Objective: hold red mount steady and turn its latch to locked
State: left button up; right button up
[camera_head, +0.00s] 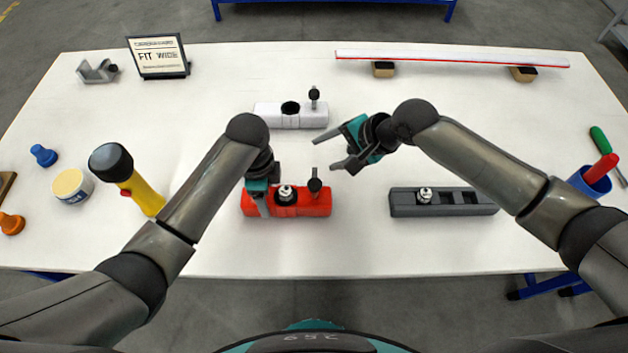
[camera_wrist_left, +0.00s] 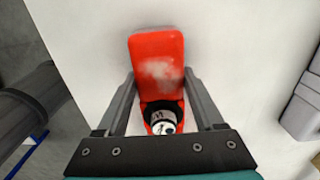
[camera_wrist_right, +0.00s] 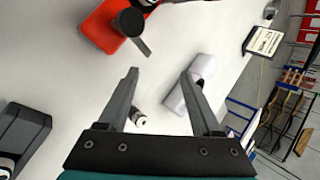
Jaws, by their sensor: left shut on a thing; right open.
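The red mount (camera_head: 322,206) lies flat near the table's front middle. A silver-topped fitting (camera_head: 285,192) sits in its dark socket. Its latch (camera_head: 315,186), a black knob with a thin lever, stands at the right end. My left gripper (camera_head: 262,197) is shut on the mount's left part; in the left wrist view its fingers (camera_wrist_left: 158,73) flank the red body (camera_wrist_left: 157,50). My right gripper (camera_head: 323,155) is open and empty, above and behind the latch. In the right wrist view the latch (camera_wrist_right: 130,20) shows beyond the open fingers (camera_wrist_right: 158,72), apart from them.
A white mount (camera_head: 290,119) stands behind the red one, and a dark grey mount (camera_head: 456,203) to its right. A yellow-handled tool (camera_head: 145,195) stands left of my left arm. A long white bar (camera_head: 450,58) rests at the back.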

aim_at(320, 188)
jog(key=s+d+f+n+t+y, duration=0.1)
jog(key=n+t, duration=0.1)
jog(key=n, duration=0.2)
jog(key=s+d+f+n+t+y, duration=0.1)
jog(key=n+t, duration=0.1)
jog(key=n, duration=0.2)
jog(key=s+d+f+n+t+y, duration=0.1)
jog(key=d+f+n, duration=0.1)
jog(key=n, duration=0.3)
jog(key=shift+s+f+t, duration=0.1)
jog(key=shift+s+t, duration=0.05)
jog(key=shift+t, duration=0.25)
jog(key=s+r+n+t+y, duration=0.1)
jog(key=s+n+t+y, duration=0.3)
jog(key=s, duration=0.7)
jog(key=shift+n+g+h, duration=0.4)
jog(key=x, duration=1.1)
jog(key=shift+w+d, duration=0.15)
jog(key=shift+w, duration=0.35)
jog(key=shift+c, duration=0.3)
grip_shut()
